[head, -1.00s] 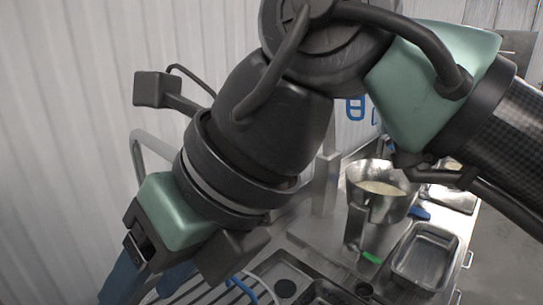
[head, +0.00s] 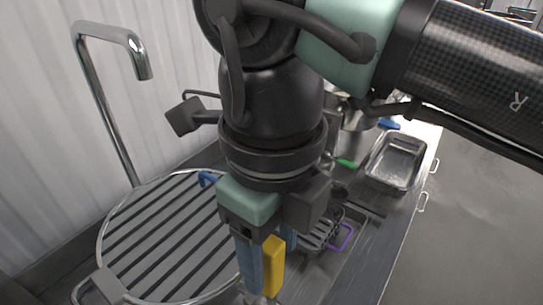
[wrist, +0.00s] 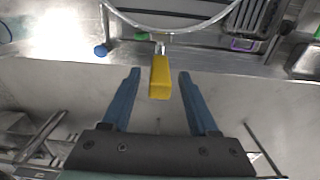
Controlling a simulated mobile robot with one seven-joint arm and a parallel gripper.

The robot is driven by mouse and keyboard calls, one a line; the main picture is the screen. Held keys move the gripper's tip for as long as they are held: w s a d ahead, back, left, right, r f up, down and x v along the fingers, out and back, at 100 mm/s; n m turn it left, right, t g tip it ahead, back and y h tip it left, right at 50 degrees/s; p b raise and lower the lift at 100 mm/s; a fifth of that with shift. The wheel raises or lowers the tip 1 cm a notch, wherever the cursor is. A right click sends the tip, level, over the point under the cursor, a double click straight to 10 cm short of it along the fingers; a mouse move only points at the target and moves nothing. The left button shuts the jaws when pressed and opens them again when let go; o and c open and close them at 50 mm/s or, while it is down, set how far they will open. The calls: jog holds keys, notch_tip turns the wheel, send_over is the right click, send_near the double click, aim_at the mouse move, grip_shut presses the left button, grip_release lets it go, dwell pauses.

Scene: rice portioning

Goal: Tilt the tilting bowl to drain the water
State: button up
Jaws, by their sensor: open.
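The tilting bowl (head: 101,243) is the large round metal vessel at the lower left of the head view, with dark slats across its top. Its curved rim (wrist: 195,33) shows at the top of the wrist view. A yellow handle (head: 274,262) on a short metal rod sticks out from the bowl's front. The handle (wrist: 159,82) lies between the two blue fingers of my gripper (wrist: 158,74), with a visible gap on each side. My gripper (head: 264,262) is open and points down at the handle in the head view. Water inside the bowl cannot be made out.
A tall metal faucet (head: 105,100) rises behind the bowl. To the right, a metal counter (head: 375,225) carries a metal tray (head: 397,161), a pot (head: 352,113) partly hidden by my arm, and purple-handled (head: 347,238) and green-handled (head: 346,163) items. The floor at right is clear.

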jog(key=shift+f+b, duration=0.45)
jog(key=shift+f, duration=0.75)
grip_shut()
dwell(0.6)
